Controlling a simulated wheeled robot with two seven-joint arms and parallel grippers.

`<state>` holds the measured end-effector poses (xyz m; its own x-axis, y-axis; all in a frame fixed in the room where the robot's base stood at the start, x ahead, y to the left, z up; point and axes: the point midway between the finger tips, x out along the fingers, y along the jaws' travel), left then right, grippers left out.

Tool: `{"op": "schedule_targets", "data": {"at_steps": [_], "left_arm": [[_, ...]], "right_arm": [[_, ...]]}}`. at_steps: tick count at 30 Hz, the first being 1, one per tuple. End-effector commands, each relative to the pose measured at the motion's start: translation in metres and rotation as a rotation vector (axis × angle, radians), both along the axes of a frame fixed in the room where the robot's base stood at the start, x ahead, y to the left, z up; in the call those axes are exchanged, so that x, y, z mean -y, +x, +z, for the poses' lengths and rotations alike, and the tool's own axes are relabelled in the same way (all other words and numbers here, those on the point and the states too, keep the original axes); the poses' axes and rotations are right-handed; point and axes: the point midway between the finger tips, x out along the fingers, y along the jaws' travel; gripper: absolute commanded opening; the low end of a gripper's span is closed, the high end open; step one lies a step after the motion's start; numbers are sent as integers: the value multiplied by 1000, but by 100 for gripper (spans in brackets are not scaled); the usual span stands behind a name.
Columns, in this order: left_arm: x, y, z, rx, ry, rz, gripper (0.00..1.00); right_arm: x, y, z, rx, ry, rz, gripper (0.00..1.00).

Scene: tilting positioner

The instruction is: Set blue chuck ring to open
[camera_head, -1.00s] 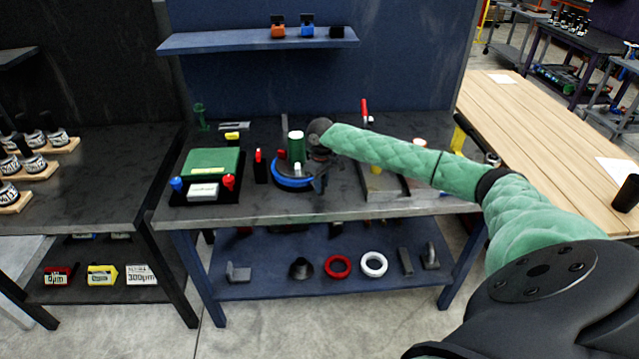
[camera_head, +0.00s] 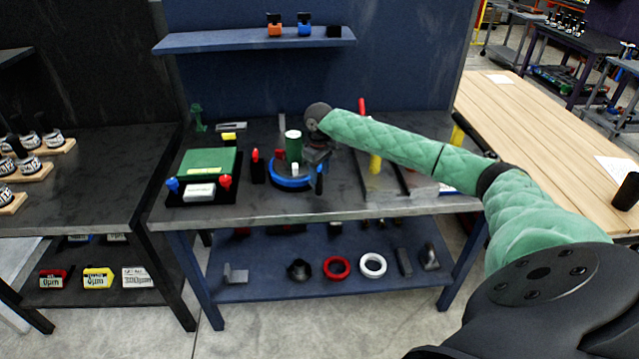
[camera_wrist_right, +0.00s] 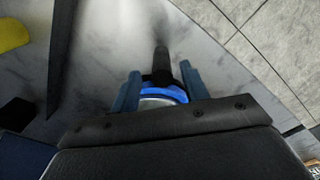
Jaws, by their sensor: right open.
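The blue chuck ring (camera_head: 288,183) sits around the base of a round fixture on the bench, with a green cylinder (camera_head: 293,147) standing above it. My right gripper (camera_head: 319,178) is at the ring's right side, pointing down. In the right wrist view, the open fingers (camera_wrist_right: 160,72) stand either side of a dark handle (camera_wrist_right: 161,62), with a gap visible on both sides. The blue ring (camera_wrist_right: 166,92) shows behind it, partly covered by the gripper body. My left gripper is not in view.
A green-topped box (camera_head: 208,163) with blue and red knobs and a small red-topped post (camera_head: 255,166) stand left of the fixture. A yellow cylinder (camera_head: 375,163) and a grey tray (camera_head: 385,190) lie right, under my arm. The bench front (camera_head: 300,208) is clear.

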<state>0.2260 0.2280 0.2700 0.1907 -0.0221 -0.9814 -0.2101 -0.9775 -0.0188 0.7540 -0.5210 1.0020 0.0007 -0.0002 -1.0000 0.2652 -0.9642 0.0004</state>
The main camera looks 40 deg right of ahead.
Motion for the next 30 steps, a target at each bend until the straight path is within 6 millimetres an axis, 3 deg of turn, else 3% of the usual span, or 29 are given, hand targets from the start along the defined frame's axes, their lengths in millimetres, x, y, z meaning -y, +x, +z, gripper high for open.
{"op": "schedule_targets", "data": {"at_steps": [10,30], "left_arm": [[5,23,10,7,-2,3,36],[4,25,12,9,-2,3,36]], "right_arm": [[0,0,35,0,0,0,45],[0,0,37,0,0,0,45]]}}
